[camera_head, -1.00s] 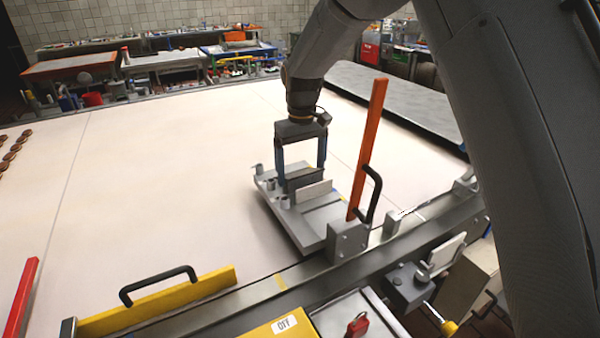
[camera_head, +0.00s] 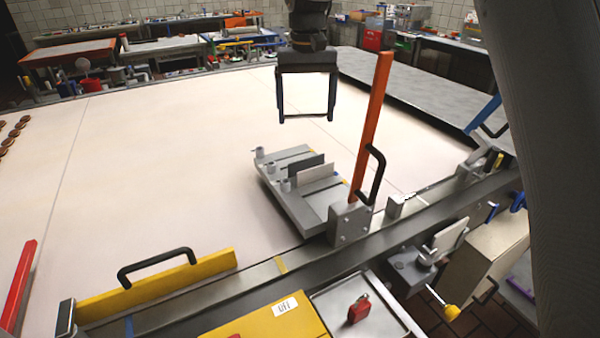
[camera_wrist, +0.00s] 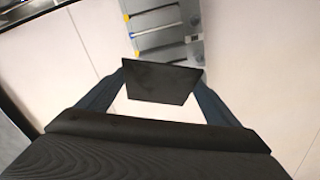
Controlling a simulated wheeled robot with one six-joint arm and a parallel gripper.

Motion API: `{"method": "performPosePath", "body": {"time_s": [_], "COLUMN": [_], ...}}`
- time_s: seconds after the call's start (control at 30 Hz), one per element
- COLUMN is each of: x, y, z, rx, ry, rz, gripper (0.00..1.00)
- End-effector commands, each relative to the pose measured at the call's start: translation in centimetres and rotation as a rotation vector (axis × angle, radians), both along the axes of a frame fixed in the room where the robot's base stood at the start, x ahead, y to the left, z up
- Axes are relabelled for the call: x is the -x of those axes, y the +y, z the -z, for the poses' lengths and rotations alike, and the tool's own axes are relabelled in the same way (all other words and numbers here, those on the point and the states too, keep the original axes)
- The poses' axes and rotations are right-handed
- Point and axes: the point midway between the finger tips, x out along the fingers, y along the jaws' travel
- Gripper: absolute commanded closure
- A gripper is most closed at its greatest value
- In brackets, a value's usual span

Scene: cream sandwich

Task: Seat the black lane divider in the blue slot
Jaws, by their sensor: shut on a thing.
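The black lane divider (camera_wrist: 162,82) is a flat dark plate between my gripper's fingers in the wrist view. My gripper (camera_head: 306,117) is shut on it and holds it in the air above and behind the grey fixture (camera_head: 318,222). In the head view the plate shows only as a thin dark line. The fixture rests on the pale table, and a dark grey plate (camera_head: 308,168) and a white plate (camera_head: 318,173) stand upright on it. The blue-marked slot (camera_wrist: 158,34) crosses the fixture beyond the divider in the wrist view, between yellow marks.
An orange upright bar (camera_head: 372,125) with a black handle stands close right of the fixture. A metal rail (camera_head: 240,288) runs along the table's near edge, with a yellow bar (camera_head: 160,284) and black handle.

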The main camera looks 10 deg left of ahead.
Motion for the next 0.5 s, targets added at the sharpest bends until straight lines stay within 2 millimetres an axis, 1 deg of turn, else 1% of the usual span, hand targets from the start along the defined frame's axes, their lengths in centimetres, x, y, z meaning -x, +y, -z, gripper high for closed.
{"method": "performPosePath", "body": {"time_s": [0.1,0.2,0.33,0.43,0.5], "x": [-0.6,-1.1,-1.4,-1.5,-1.4], "y": [-0.2,-0.4,-0.5,-0.6,-0.6], "z": [-0.8,-1.1,-1.2,-0.5,0.7], "rx": [0.0,0.0,0.0,0.001,0.003], "ry": [-0.001,-0.001,0.001,0.002,0.003], "rz": [0.167,0.283,0.377,0.406,0.411], "gripper": [0.41,0.41,0.41,0.41,0.41]}}
